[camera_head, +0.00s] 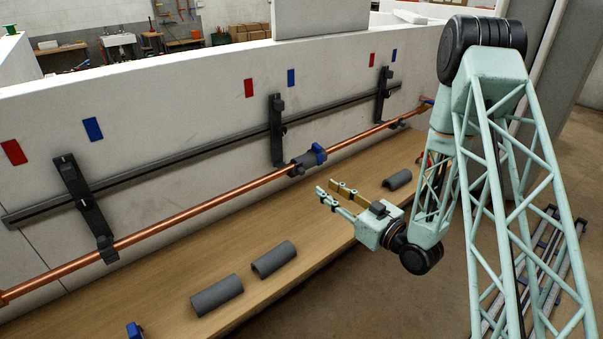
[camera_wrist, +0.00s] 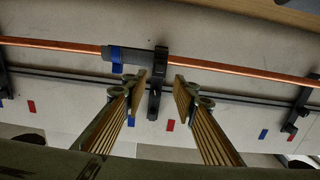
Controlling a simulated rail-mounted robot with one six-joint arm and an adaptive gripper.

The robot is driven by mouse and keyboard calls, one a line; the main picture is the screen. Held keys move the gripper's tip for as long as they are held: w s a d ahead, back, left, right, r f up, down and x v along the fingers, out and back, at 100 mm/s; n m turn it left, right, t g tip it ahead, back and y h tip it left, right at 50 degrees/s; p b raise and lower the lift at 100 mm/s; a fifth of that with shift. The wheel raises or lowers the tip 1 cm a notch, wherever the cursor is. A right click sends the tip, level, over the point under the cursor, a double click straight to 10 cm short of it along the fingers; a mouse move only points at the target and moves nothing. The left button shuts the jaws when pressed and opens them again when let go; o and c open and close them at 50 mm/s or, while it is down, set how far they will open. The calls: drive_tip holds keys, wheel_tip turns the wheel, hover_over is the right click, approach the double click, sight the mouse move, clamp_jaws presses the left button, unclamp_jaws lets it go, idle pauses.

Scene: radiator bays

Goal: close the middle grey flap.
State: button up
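The middle dark grey bracket (camera_head: 277,130) hangs on the wall rail and reaches down towards the copper pipe. In the wrist view it (camera_wrist: 157,92) shows upside down between my fingertips, beyond them. I cannot tell which part of it is the flap, nor how far it stands open. Beside its lower end a grey sleeve with a blue piece (camera_head: 319,154) sits on the pipe. My gripper (camera_head: 327,188) is open and empty, out in front of the wall, to the right of and below the bracket. Its two fingers stand apart in the wrist view (camera_wrist: 160,80).
Similar brackets stand left (camera_head: 85,205) and right (camera_head: 382,95). The copper pipe (camera_head: 200,207) runs along the wall. Grey half-shells (camera_head: 216,295) (camera_head: 273,259) (camera_head: 397,180) lie on the wooden shelf (camera_head: 170,265). Red and blue tags mark the wall. Space between gripper and wall looks clear.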

sight(303, 173)
drive_tip(key=shift+w+a, duration=0.1)
drive_tip(key=shift+b+x, duration=0.55)
drive_tip(key=shift+x, duration=6.15)
drive_tip(key=shift+c, duration=0.6)
drive_tip(key=c, duration=0.4)
